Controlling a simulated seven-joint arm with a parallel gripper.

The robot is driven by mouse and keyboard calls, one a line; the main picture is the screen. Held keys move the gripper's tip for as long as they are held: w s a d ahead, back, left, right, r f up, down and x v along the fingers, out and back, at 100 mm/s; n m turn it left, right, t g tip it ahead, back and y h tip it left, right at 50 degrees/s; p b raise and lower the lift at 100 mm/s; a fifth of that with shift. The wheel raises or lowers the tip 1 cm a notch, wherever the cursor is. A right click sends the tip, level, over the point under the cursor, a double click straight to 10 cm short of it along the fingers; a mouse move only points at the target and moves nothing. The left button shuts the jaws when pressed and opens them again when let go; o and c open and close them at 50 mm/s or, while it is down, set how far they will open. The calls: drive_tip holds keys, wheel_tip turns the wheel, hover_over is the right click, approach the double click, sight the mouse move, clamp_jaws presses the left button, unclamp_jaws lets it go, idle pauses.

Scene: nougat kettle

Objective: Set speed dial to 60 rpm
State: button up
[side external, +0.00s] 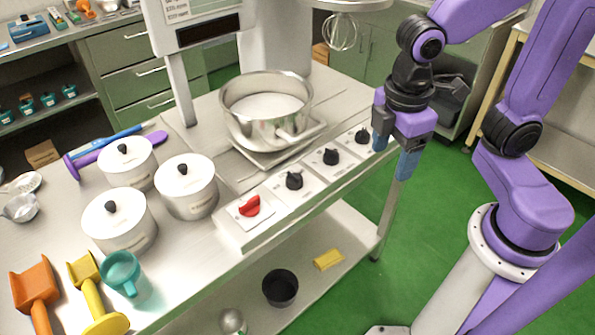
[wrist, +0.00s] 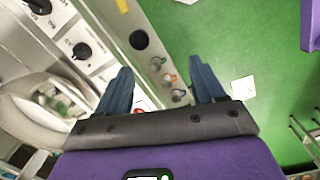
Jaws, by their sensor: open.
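The control panel on the bench front carries a red knob (side external: 249,206) and three black knobs: a near one (side external: 294,181), a middle one (side external: 330,157) and a far one (side external: 362,136). Their small labels are unreadable, so I cannot tell which is the speed dial or its setting. My gripper (side external: 394,148) points down just right of the far knob, near the bench edge, with empty jaws. The wrist view shows its two blue fingers (wrist: 163,82) spread apart, and two black knobs, one at the top left (wrist: 40,5) and one lower (wrist: 81,51), left of the fingers.
White lidded pots (side external: 186,187) stand to the left. A black bucket (side external: 280,288) and a yellow block (side external: 328,260) lie on the lower shelf. Green floor is open beyond the bench's right edge.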

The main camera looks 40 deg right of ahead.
drive_tip(key=w+a+n+h, duration=0.2)
drive_tip(key=w+a, duration=0.4)
drive_tip(key=w, duration=0.3)
drive_tip(key=w+a+n+h, duration=0.1)
drive_tip(key=w+a+n, duration=0.1)
drive_tip(key=w+a, duration=0.55)
approach(294, 175)
drive_tip(key=shift+h, duration=0.4)
drive_tip(key=x, duration=0.9)
drive_tip(key=shift+w+a+f, duration=0.1)
drive_tip(key=shift+a+f, duration=0.2)
drive_tip(key=shift+f, duration=0.05)
drive_tip(key=c, duration=1.1)
drive_tip(key=shift+o, duration=0.2)
